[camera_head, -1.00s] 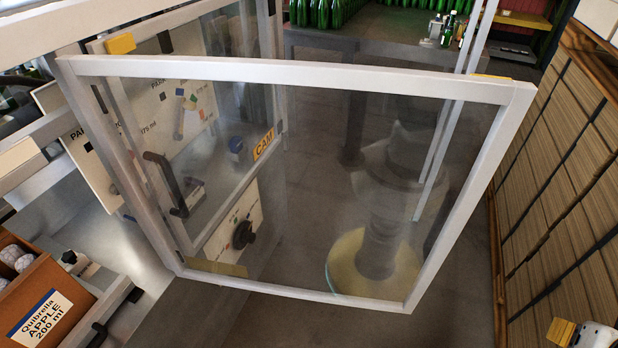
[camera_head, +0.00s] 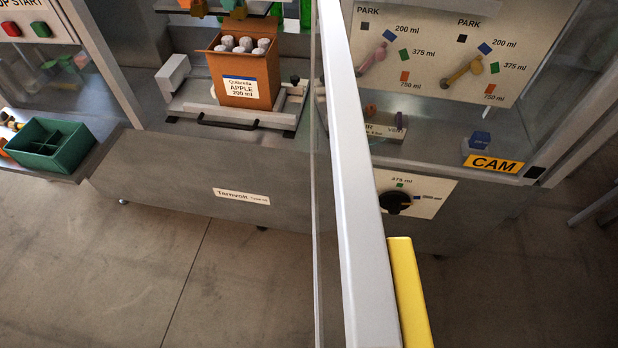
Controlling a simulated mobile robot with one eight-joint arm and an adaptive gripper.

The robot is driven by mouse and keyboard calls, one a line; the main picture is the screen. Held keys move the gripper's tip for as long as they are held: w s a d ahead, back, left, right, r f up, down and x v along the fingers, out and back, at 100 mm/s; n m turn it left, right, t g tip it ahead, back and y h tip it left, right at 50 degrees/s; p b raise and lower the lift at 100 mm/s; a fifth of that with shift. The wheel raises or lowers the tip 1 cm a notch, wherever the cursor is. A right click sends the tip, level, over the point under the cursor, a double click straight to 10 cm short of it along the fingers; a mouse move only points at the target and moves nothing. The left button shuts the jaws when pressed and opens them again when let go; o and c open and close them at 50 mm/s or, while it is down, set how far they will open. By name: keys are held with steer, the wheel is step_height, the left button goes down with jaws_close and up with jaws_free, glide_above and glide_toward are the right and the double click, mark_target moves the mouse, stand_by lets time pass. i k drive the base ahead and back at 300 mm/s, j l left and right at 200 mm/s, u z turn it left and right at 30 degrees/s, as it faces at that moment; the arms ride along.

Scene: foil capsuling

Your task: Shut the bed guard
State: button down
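A clear guard door with a pale metal frame (camera_head: 353,170) stands open, swung out from the machine towards me. I see it almost edge-on, from above, with a yellow block (camera_head: 408,295) at its near end. No label shows on it. Left of it, the machine bed (camera_head: 187,97) is uncovered at the front. An orange-brown carton (camera_head: 229,65) marked Quibrella APPLE 200 ml, holding several pale-topped bottles, stands on the bed. A dark bar handle (camera_head: 228,124) lies in front of the carton. My gripper is not in view.
A green divided bin (camera_head: 50,146) stands at left. The floor (camera_head: 150,265) in front of the machine is clear.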

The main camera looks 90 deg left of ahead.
mark_target(368, 292)
steer(key=i+j+u, duration=0.1)
steer(key=u, duration=0.4)
steer(key=i+u, duration=0.25)
steer(key=u, duration=0.2)
steer(key=i+u, duration=0.15)
steer(key=u, duration=0.35)
steer(key=i+l+u, duration=0.1)
steer(key=u, duration=0.35)
steer(key=i+l+u, duration=0.2)
steer(key=u, duration=0.75)
steer(key=i+l+u, duration=0.15)
steer(key=u, duration=0.8)
steer(key=l+u, duration=0.15)
steer(key=u, duration=0.3)
steer(key=i+l, duration=0.05)
